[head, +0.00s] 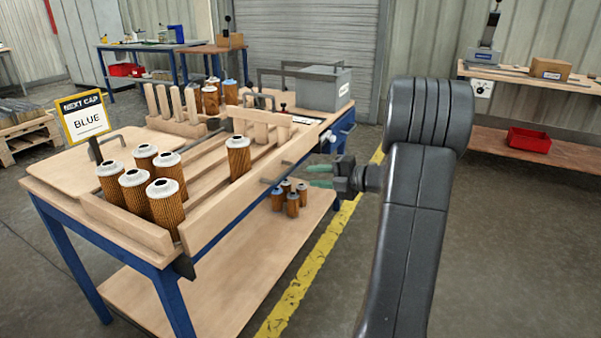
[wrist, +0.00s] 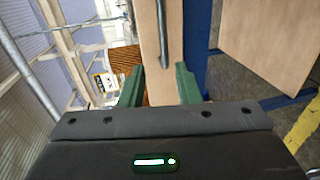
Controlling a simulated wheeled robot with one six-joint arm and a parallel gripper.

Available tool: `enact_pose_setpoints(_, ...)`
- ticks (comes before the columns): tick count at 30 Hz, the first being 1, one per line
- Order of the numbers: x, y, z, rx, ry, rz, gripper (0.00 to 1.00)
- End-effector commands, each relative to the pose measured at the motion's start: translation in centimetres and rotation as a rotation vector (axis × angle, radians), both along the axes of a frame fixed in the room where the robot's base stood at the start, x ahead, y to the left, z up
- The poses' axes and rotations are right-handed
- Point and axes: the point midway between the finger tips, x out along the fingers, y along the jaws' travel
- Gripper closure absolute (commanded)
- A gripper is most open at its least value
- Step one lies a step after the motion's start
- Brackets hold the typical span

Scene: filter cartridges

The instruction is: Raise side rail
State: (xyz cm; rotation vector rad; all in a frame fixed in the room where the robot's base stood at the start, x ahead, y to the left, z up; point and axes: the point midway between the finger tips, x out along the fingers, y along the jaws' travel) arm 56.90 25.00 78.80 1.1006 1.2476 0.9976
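The side rail (head: 225,198) is a long pale wooden board along the near right edge of the workbench (head: 75,178). A short grey handle (head: 270,181) sticks out from its outer face. My gripper (head: 318,176) is to the right of the handle, apart from it, with its green fingers pointing at the rail. In the wrist view my gripper (wrist: 158,86) is open and empty. There the rail (wrist: 147,50) runs up the picture with the dark handle bar (wrist: 163,35) ahead, between the lines of the two fingers.
Several pleated cartridges (head: 133,190) with white caps stand behind the rail, and one stands alone (head: 238,160) in a lane. Small cartridges (head: 292,200) stand on the lower shelf. A sign (head: 84,115) reads NEXT CAP BLUE. A grey box (head: 322,88) is at the far end. Floor to the right is clear.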

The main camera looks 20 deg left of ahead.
Motion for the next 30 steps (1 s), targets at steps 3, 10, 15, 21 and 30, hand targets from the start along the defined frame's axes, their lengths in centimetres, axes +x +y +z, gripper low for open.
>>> enact_pose_setpoints(3,-0.1,-1.4,0.4,0.000,0.000,-0.001,0.70)
enact_pose_setpoints(10,-0.2,-2.1,0.4,0.000,0.000,0.000,0.70)
enact_pose_setpoints(15,-0.2,-2.1,0.4,0.000,0.000,0.000,0.70)
enact_pose_setpoints(21,-0.1,-1.4,0.2,0.000,-0.001,0.002,0.70)
enact_pose_setpoints(30,0.2,3.5,-1.1,-0.001,0.000,0.005,0.70)
